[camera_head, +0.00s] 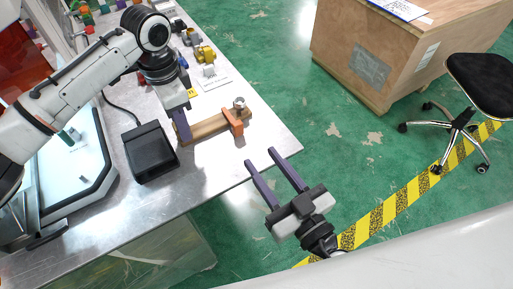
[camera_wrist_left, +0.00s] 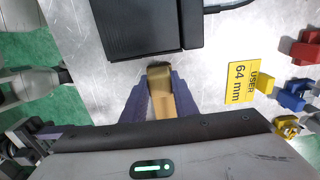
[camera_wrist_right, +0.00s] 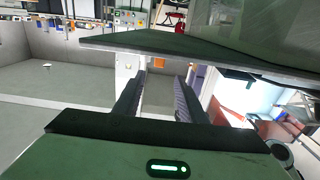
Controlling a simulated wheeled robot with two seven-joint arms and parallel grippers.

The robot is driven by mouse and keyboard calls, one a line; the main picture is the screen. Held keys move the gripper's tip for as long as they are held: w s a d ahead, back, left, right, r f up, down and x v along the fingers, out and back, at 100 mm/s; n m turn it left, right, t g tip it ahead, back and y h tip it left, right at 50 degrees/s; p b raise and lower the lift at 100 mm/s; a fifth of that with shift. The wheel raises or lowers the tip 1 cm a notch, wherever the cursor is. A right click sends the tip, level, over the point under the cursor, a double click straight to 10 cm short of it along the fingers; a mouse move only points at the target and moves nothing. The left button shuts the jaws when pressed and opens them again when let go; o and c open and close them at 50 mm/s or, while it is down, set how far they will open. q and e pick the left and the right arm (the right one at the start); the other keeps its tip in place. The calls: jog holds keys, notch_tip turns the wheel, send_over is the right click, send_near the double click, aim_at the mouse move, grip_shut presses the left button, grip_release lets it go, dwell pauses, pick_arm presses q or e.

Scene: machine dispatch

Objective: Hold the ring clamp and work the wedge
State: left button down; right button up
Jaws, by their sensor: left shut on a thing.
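A wooden bar (camera_head: 208,128), seemingly the ring clamp body, lies near the right edge of the metal table. My left gripper (camera_head: 183,128) is shut on its left end; the left wrist view shows the wood (camera_wrist_left: 159,88) between both purple fingers. An orange piece (camera_head: 233,123), which may be the wedge, sits crosswise at the bar's right end. A small round metallic piece (camera_head: 239,102) is beside it; whether it is the ring is unclear. My right gripper (camera_head: 262,168) is open and empty, beyond the table edge, apart from the clamp.
A black box (camera_head: 150,152) stands left of the clamp. A yellow "USER 64 mm" label (camera_wrist_left: 240,82) lies on the table. Several coloured parts (camera_head: 204,53) are farther back. A wooden crate (camera_head: 400,50) and a stool (camera_head: 480,85) stand on the green floor.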

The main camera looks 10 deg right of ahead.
aim_at(240, 128)
jog(key=x, duration=1)
jog(key=shift+w+f, duration=0.15)
jog(key=shift+w, duration=0.25)
grip_shut()
